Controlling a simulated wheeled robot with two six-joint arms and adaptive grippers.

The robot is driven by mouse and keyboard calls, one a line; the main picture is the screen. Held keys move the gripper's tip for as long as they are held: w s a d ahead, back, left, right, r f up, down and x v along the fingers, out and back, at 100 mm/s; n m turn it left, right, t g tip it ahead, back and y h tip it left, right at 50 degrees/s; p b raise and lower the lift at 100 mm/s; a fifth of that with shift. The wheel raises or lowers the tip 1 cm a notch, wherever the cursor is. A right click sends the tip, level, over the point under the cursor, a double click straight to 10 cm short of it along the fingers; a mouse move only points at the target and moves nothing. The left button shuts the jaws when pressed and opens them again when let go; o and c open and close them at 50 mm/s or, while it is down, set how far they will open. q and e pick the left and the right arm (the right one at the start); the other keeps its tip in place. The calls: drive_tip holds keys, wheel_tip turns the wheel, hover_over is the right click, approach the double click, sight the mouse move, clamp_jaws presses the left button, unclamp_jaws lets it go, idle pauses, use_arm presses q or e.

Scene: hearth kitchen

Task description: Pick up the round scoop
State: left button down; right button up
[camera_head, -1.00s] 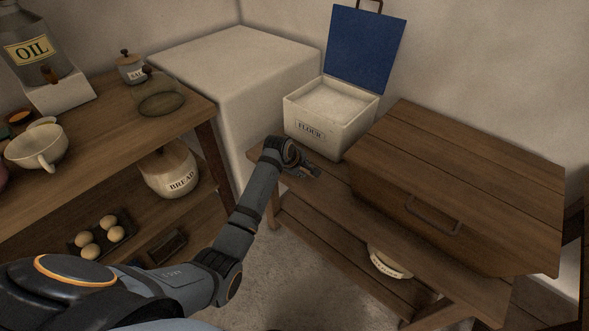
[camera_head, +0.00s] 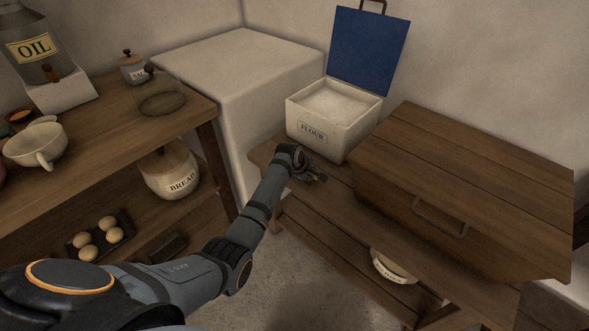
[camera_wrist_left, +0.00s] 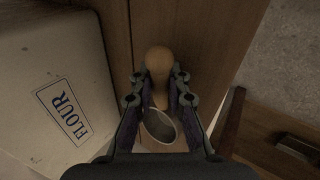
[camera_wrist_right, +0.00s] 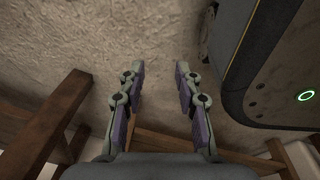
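The round scoop has a tan wooden handle (camera_wrist_left: 158,62) and a round metal cup (camera_wrist_left: 160,127) in the left wrist view. My left gripper (camera_wrist_left: 160,88) has its fingers on both sides of the handle, and the pads look pressed against it. In the head view my left gripper (camera_head: 318,177) is low over the table strip in front of the flour box; the scoop is too small and dark there to make out. I cannot tell whether the scoop touches the table. My right gripper (camera_wrist_right: 160,72) is open and empty above the floor.
The open flour box (camera_head: 318,133) with its raised blue lid (camera_head: 368,48) stands just behind my left gripper. A wooden chest with a handle (camera_head: 465,185) takes up the table's right side. A shelf (camera_head: 120,115) with jars and a cup is at left.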

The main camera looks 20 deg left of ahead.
use_arm(q)
drive_tip(key=shift+r, duration=0.15)
